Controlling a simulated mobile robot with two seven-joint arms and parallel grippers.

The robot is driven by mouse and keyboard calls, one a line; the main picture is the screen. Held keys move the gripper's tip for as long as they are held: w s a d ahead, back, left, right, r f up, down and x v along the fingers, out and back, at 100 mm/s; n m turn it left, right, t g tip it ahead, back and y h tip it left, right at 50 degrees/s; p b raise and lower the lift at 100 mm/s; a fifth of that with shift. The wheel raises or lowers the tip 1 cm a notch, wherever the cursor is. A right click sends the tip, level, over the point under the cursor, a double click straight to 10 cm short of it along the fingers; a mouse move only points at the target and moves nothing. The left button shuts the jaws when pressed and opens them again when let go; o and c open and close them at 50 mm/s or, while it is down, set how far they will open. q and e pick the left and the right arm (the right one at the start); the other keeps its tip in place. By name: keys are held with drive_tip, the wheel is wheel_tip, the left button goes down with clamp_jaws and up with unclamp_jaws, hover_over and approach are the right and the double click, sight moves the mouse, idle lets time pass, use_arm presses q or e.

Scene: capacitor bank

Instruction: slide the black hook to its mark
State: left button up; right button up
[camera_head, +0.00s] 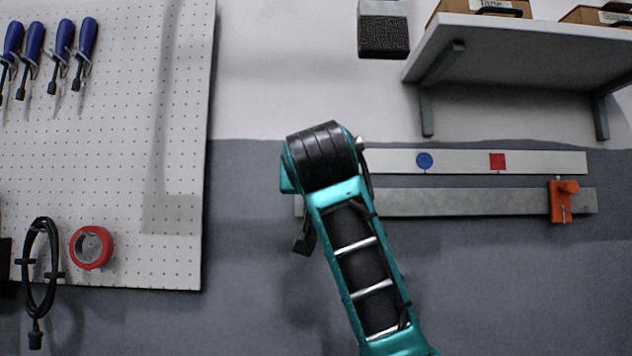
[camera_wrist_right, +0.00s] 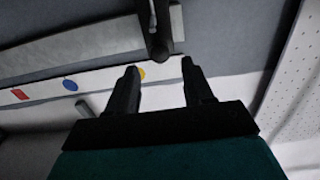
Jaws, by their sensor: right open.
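The black hook (camera_wrist_right: 158,32) is on the grey rail (camera_head: 440,202), near the rail's left end in the head view. In the right wrist view the hook hangs just ahead of my right gripper (camera_wrist_right: 160,72), roughly in line with the gap between the fingers. The fingers are open with no visible grip on it. In the head view my right arm hides the gripper and most of the rail's left end; a dark piece beside the arm cannot be told apart. The mark strip (camera_head: 460,161) above bears a blue circle (camera_head: 425,160) and a red square (camera_head: 497,161); a yellow mark (camera_wrist_right: 138,74) shows in the wrist view.
A shelf (camera_head: 525,48) with brackets juts out above the strip. A pegboard (camera_head: 130,150) with tools is at the left. The rail between my arm and the orange hook is clear.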

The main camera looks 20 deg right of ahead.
drive_tip(key=p+x, duration=0.1)
drive_tip(key=x, duration=0.5)
drive_tip(key=shift+w, duration=0.3)
clamp_jaws()
